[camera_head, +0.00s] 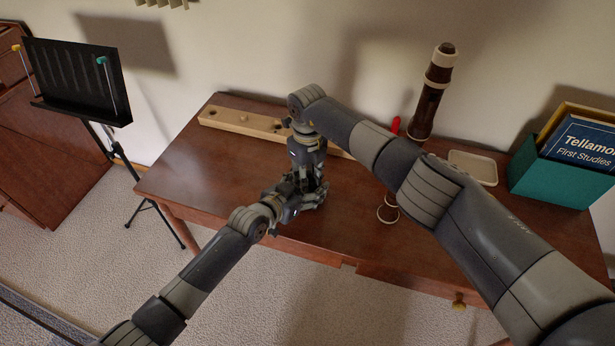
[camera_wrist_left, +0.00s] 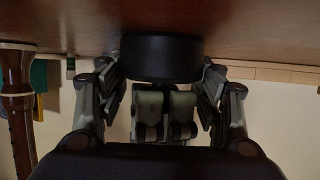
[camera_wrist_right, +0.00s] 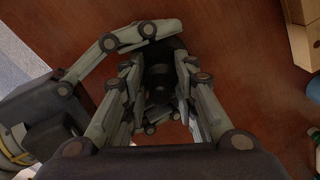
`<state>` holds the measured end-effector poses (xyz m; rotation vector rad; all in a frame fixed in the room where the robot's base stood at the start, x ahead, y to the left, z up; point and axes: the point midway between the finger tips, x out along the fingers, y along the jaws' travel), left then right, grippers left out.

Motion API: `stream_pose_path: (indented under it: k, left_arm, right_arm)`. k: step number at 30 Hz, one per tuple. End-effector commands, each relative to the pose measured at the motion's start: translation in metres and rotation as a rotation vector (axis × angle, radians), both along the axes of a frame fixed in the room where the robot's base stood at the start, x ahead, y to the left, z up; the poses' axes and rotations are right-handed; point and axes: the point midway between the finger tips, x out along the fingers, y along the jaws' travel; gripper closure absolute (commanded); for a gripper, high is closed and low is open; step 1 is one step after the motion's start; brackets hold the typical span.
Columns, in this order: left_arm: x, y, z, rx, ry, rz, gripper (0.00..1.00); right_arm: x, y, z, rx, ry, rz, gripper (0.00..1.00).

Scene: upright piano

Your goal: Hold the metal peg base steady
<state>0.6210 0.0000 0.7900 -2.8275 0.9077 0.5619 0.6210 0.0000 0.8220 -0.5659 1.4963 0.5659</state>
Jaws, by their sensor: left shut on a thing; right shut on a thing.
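The metal peg base (camera_wrist_left: 162,56) is a dark round disc on the brown table in the upside-down left wrist view. My left gripper (camera_head: 297,197) comes in low from the left, with its fingers on both sides of the base, shut on it. In the right wrist view the dark round metal (camera_wrist_right: 159,80) shows between my right gripper's fingers. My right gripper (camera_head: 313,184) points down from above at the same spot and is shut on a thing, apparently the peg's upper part. In the head view the grippers hide the peg.
A long wooden block with holes (camera_head: 240,121) lies behind the grippers. A brown recorder (camera_head: 427,105), a cream tray (camera_head: 473,167) and a teal box of books (camera_head: 560,178) stand at the right. The table's left part is clear.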

Motion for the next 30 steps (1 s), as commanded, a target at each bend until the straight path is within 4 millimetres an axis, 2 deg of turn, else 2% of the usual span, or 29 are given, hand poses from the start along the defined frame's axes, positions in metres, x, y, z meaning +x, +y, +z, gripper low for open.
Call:
stream_pose_path:
  k: [3,9,19,20,22,30]
  left_arm:
    - [-0.0013,-0.0002,-0.0023,0.001,0.005,0.000,1.00]
    - [-0.0013,-0.0001,-0.0024,0.001,0.005,0.000,1.00]
    - [-0.0012,-0.0001,-0.0023,0.001,0.005,0.000,1.00]
    - [-0.0012,-0.0001,-0.0023,0.001,0.005,0.000,1.00]
    - [-0.0012,-0.0001,-0.0023,0.001,0.005,0.000,1.00]
    - [-0.0011,0.0001,-0.0023,0.001,0.005,0.000,1.00]
  right_arm:
    - [0.0005,-0.0007,-0.0002,-0.001,-0.001,-0.163,1.00]
    - [0.0007,-0.0007,-0.0003,0.000,-0.001,-0.323,1.00]
    - [0.0007,-0.0009,-0.0002,0.000,-0.001,-0.342,1.00]
    - [0.0006,-0.0010,-0.0002,0.000,-0.001,-0.341,0.69]
    - [0.0006,-0.0010,-0.0003,0.000,-0.001,-0.341,0.53]
    - [0.0000,-0.0004,-0.0003,0.000,0.000,-0.340,0.53]
